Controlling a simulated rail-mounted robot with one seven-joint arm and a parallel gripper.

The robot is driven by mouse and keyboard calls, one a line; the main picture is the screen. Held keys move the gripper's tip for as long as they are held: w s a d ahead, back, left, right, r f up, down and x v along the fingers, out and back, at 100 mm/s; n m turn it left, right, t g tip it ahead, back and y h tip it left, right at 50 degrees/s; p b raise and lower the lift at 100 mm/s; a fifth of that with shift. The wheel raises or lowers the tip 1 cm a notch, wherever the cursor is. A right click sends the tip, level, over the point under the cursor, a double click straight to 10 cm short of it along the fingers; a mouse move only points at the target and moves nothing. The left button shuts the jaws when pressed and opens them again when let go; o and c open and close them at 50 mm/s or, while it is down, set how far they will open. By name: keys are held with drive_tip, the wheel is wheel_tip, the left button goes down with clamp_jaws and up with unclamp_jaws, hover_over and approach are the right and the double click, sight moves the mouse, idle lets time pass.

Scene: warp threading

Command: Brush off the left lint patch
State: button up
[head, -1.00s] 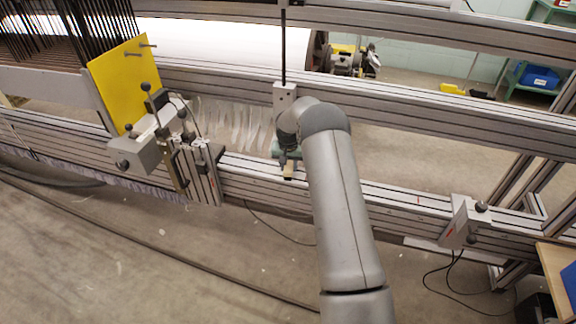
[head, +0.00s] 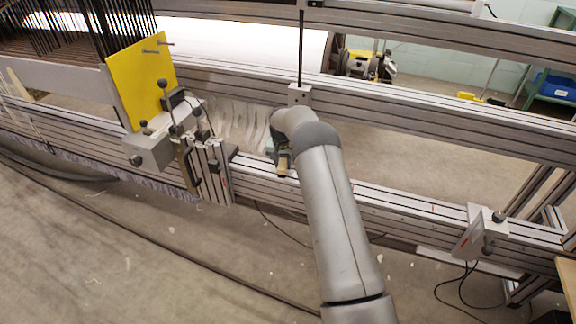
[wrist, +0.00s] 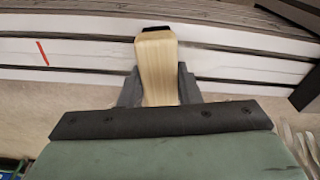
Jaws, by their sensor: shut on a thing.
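My gripper (wrist: 160,90) is shut on a pale wooden piece, apparently the brush handle (wrist: 156,62), which stands between its two dark fingers in the wrist view. In the head view, the handle's light end (head: 282,171) shows below my wrist, over the front metal rail. The brush's bristles are not visible. I cannot pick out a lint patch in either view. The grooved rail (wrist: 85,50) runs behind the handle in the wrist view, with a short red mark on it. I cannot tell whether the brush touches the rail.
A clamp assembly with black knobs (head: 160,149) and a yellow plate (head: 140,80) stand left of my gripper. White strands (head: 235,118) hang behind the rail. A grey bracket (head: 480,232) sits on the rail at right. The rail between bracket and arm is clear.

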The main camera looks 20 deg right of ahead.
sight(271, 167)
drive_tip(key=shift+w+a+f+b, duration=0.1)
drive_tip(key=shift+w+a+b, duration=0.1)
drive_tip(key=shift+w+a, duration=0.4)
drive_tip(key=shift+w+a+r+b, duration=0.15)
drive_tip(key=shift+w+a, duration=0.2)
drive_tip(key=shift+a, duration=0.5)
drive_tip(key=shift+w+a+f+b, duration=0.2)
drive_tip(key=shift+w+a, duration=0.3)
drive_tip(key=shift+a, duration=0.2)
drive_tip(key=shift+w+a+r, duration=0.25)
drive_tip(key=shift+w+a, duration=0.4)
drive_tip(key=shift+a, duration=0.25)
wheel_tip(271, 167, up, 6)
drive_tip(key=p, duration=0.3)
wheel_tip(271, 167, up, 3)
drive_tip(key=shift+p, duration=1.2)
